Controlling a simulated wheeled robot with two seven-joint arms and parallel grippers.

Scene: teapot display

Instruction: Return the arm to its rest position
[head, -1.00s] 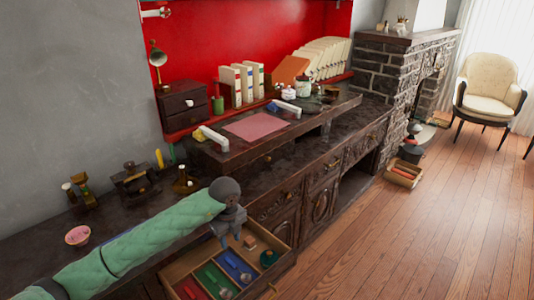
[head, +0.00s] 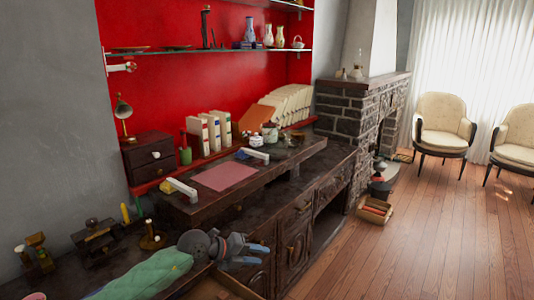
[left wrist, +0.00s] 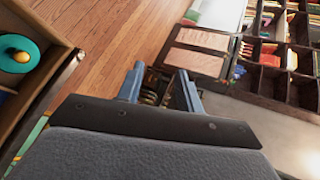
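My left arm (head: 150,268), in a green padded sleeve, comes in from the lower left over the dark sideboard. My left gripper (head: 262,251) is in front of the sideboard's carved doors, its blue fingers pointing right. In the left wrist view the two blue fingertips (left wrist: 159,75) stand apart with nothing between them. My right gripper is in neither view.
The dark sideboard (head: 132,256) carries brass instruments at the left. An open drawer (head: 212,288) lies below my left gripper; its edge and a teal round thing (left wrist: 18,53) show in the wrist view. A small crate (head: 374,211) stands on the clear wooden floor (head: 430,240).

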